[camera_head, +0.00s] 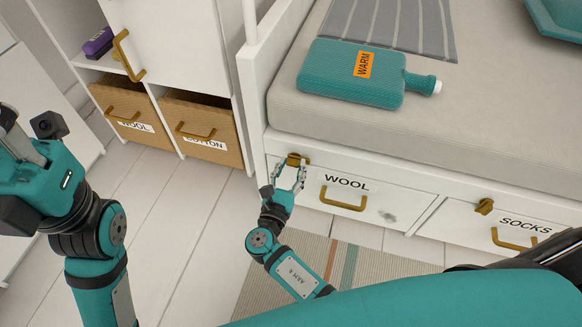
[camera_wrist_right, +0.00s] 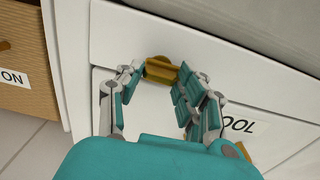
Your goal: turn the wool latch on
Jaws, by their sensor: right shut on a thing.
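The wool latch (camera_head: 296,159) is a small brass piece at the upper left of the white drawer labelled WOOL (camera_head: 346,182), under the bed. It also shows in the right wrist view (camera_wrist_right: 160,68), lying roughly level between the fingertips. My right gripper (camera_head: 290,173) reaches up to the drawer front and is shut on the latch, one finger on each side of it. My left gripper (camera_head: 22,150) is at the left edge of the head view, well away from the latch. Its fingers are partly cut off, so I cannot tell its opening.
The WOOL drawer has a brass handle (camera_head: 343,199) below its label. A SOCKS drawer (camera_head: 500,222) with its own latch (camera_head: 485,206) is to the right. A teal hot-water bottle (camera_head: 340,75) lies on the bed. Cardboard drawers (camera_head: 213,128) stand at the left. A striped rug (camera_head: 340,262) covers the floor.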

